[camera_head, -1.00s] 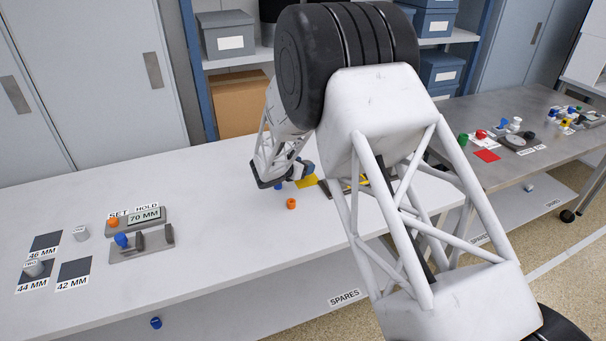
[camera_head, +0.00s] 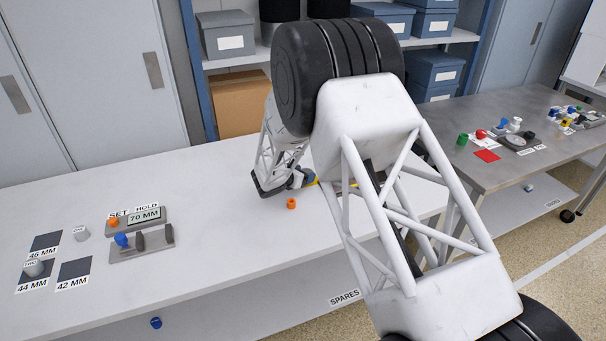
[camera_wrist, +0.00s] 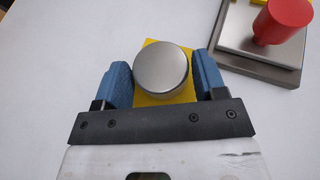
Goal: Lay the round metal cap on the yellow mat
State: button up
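The round metal cap (camera_wrist: 162,68) is a silver disc with a smooth top, seen in the wrist view between the two blue fingertips of my gripper (camera_wrist: 163,80). The fingers are against opposite sides of it. The yellow mat (camera_wrist: 155,98) shows behind and below the cap, which overlaps most of it. Whether the cap rests on the mat or hangs just above it cannot be told. In the head view my gripper (camera_head: 303,180) is low over the white table, and my arm hides the cap and most of the mat.
In the wrist view a grey block with a metal plate (camera_wrist: 240,45) and a red knob (camera_wrist: 278,20) stands close at the right. An orange piece (camera_head: 291,203) lies in front of my gripper. A gauge (camera_head: 143,216) stands left. White table between is clear.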

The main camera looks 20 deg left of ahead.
jog(key=shift+o, duration=1.4)
jog(key=shift+r, duration=0.15)
jog(key=v, duration=1.2)
